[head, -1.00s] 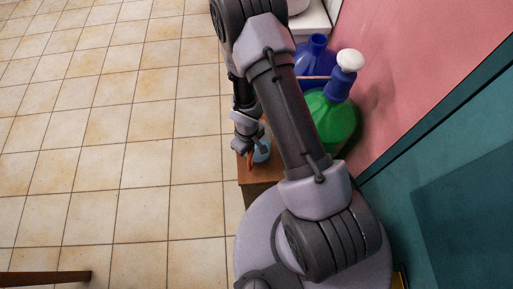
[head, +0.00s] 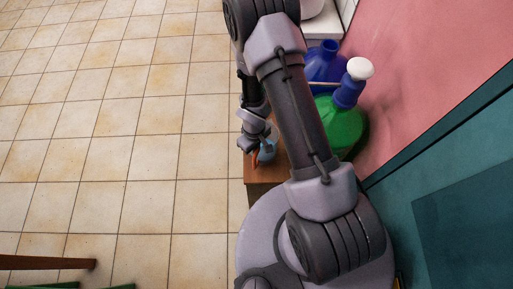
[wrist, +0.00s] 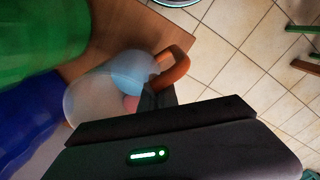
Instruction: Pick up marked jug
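A small translucent jug (wrist: 88,98) with a light blue part and an orange handle (wrist: 172,68) is in the wrist view. A pinkish spot shows low on it, partly hidden by my gripper. In the head view the jug (head: 268,151) is at the left edge of a brown wooden surface, partly hidden by my arm. My gripper (wrist: 156,94) is right at the jug, its dark fingers close to the handle's lower end. I cannot tell whether the fingers touch it or grip it.
A green bottle (head: 339,124) with a blue neck and white cap, and a blue container (head: 324,66), stand behind the jug on the wooden surface (head: 262,172). A pink wall (head: 420,60) closes the right side. Tiled floor (head: 110,140) is open at left.

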